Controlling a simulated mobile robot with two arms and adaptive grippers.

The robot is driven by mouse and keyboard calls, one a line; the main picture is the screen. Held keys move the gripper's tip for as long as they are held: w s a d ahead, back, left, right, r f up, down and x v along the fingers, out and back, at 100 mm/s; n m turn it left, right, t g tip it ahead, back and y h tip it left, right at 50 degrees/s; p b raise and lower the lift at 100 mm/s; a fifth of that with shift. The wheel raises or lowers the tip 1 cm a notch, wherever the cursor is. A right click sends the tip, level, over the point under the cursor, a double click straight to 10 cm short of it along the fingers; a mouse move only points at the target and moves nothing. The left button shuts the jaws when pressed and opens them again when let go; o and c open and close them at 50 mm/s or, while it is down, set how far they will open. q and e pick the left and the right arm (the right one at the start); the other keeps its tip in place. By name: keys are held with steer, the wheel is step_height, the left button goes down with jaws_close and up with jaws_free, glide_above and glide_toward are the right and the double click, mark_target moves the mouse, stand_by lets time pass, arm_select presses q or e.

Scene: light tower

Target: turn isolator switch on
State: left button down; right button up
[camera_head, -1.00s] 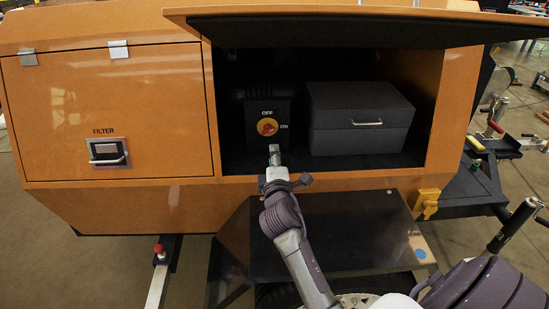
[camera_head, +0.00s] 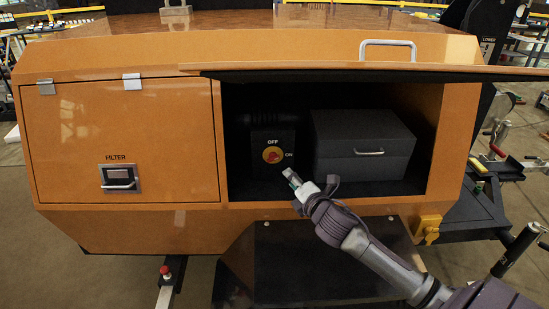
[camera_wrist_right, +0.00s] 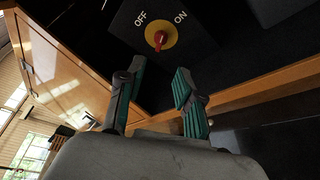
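The isolator switch is a red knob on a yellow disc (camera_head: 273,155), set in a dark box (camera_head: 258,138) inside the open compartment. OFF is printed above it and ON to its right. In the right wrist view the red knob (camera_wrist_right: 158,39) shows beyond the fingers, with both labels; its exact setting is hard to tell. My right gripper (camera_head: 291,177) is in front of the compartment, a little below and right of the knob. In the wrist view its fingers (camera_wrist_right: 160,72) are apart with nothing between them. My left gripper is not in view.
A dark grey case (camera_head: 362,145) with a handle stands right of the switch box. The raised orange lid (camera_head: 350,68) overhangs the compartment. The compartment's lower orange edge (camera_head: 400,208) runs below my gripper. A closed FILTER door (camera_head: 70,150) is at left.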

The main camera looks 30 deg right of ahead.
mark_target(272, 160)
steer(key=x, duration=1.3)
steer(key=shift+w, duration=0.3)
steer(key=shift+d+f, duration=0.1)
steer(key=shift+f, duration=0.05)
jaws_close()
steer(key=m+b, duration=0.1)
steer(key=m+t+b, duration=0.1)
steer(key=b, duration=0.1)
steer(key=shift+f+m, duration=0.4)
steer(key=shift+r+m+t+b, duration=0.3)
steer(key=shift+m+t, duration=0.1)
steer(key=shift+m, duration=0.4)
jaws_free()
